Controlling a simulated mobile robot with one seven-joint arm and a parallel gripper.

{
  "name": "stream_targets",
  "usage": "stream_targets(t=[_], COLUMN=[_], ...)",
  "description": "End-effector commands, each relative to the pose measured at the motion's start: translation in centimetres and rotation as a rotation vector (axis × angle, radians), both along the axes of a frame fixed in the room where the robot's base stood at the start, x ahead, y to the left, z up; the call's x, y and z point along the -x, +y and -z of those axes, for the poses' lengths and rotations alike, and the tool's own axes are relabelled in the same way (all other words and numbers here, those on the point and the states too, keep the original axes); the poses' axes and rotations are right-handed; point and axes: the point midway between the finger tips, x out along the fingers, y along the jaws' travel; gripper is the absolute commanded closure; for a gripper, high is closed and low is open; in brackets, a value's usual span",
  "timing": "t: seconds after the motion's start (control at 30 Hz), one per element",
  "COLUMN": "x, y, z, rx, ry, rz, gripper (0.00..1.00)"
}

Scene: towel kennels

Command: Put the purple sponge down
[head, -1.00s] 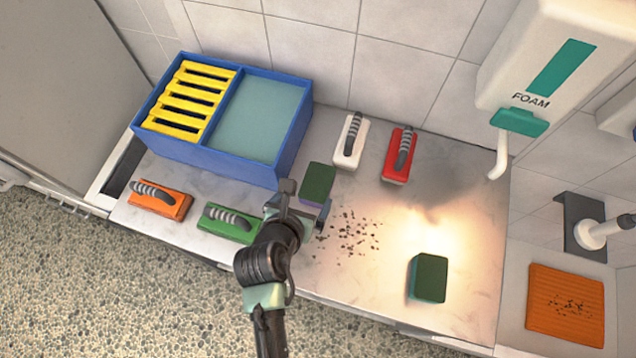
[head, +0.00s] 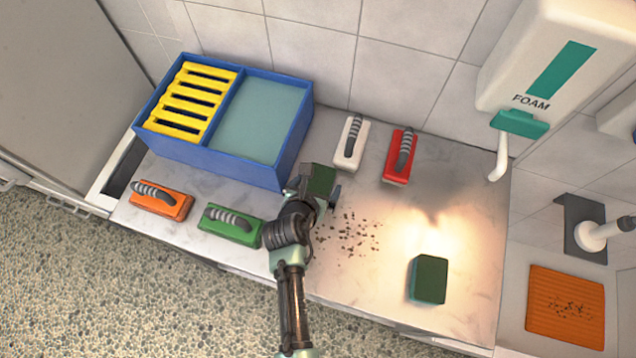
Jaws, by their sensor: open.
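The purple sponge (head: 321,181) lies on the counter right of the blue bin, and only its dark green top shows clearly. My gripper (head: 318,190) is at the sponge, with its open jaws close about it and hiding its lower part. Whether a finger touches the sponge cannot be told. A second sponge (head: 429,278), dark green on top with a teal body, lies on the right of the counter.
A blue bin (head: 215,158) holds a yellow rack and teal water. Brushes stand around: orange (head: 160,200), green (head: 230,226), white (head: 351,145) and red (head: 399,158). Dark crumbs (head: 350,235) lie right of my gripper. A foam dispenser (head: 520,122) overhangs the right side.

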Motion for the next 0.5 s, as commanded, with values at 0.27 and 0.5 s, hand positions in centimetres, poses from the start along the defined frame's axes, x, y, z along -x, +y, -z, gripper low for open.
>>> stream_targets(t=[0.27, 0.5], x=[0.02, 0.03], y=[0.02, 0.03], z=[-0.03, -0.03], rx=[0.000, 0.000], ry=[0.000, 0.000], rz=[0.000, 0.000], gripper=[0.22, 0.65])
